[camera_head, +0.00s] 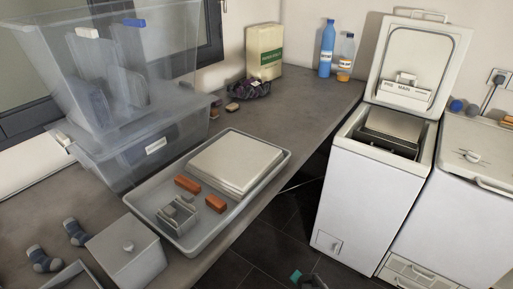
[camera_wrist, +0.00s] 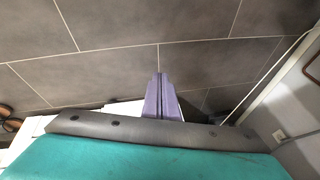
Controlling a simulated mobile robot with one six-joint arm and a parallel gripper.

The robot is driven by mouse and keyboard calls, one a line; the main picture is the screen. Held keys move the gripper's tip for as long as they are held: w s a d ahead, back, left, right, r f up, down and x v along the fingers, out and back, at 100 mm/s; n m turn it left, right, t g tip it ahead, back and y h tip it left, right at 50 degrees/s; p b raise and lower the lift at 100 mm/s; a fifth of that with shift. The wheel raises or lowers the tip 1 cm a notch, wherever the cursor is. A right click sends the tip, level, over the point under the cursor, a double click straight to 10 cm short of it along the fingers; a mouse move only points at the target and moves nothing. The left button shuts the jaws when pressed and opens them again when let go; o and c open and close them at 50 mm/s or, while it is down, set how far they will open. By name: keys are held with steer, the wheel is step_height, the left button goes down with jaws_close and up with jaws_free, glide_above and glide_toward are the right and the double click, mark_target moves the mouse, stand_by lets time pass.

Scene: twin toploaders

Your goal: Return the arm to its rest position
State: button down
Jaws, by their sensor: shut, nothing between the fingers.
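My gripper (camera_wrist: 159,77) shows in the wrist view as two purple fingers pressed together, with nothing between them. They stand out from a grey bar and a teal body at the bottom of that view. Dark floor tiles (camera_wrist: 110,25) fill the space beyond the fingertips. In the head view, a small teal and dark part shows at the bottom edge over the floor. It looks like part of my arm, but most of it is out of frame.
A grey worktop (camera_head: 306,97) on the left holds a tray (camera_head: 280,170), stacked clear bins (camera_head: 150,150), a lidded box (camera_head: 128,262) and bottles. On the right stand an open toploader (camera_head: 350,195) and a closed one (camera_head: 450,215). Dark floor (camera_head: 262,238) lies between.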

steer(key=s+a+r+n+g, duration=0.1)
steer(key=s+n+g, duration=0.2)
steer(key=s, duration=0.5)
steer(key=s+a+r+n+g, duration=0.1)
steer(key=s+r+n+g, duration=0.1)
steer(key=s, duration=0.6)
steer(key=s+a+r+n+g+y, duration=0.1)
steer(key=s+r+n+g, duration=0.1)
steer(key=s+n+g, duration=0.2)
steer(key=s, duration=0.3)
steer(key=shift+s+g, duration=0.3)
steer(key=shift+s, duration=0.1)
steer(key=shift+r, duration=0.1)
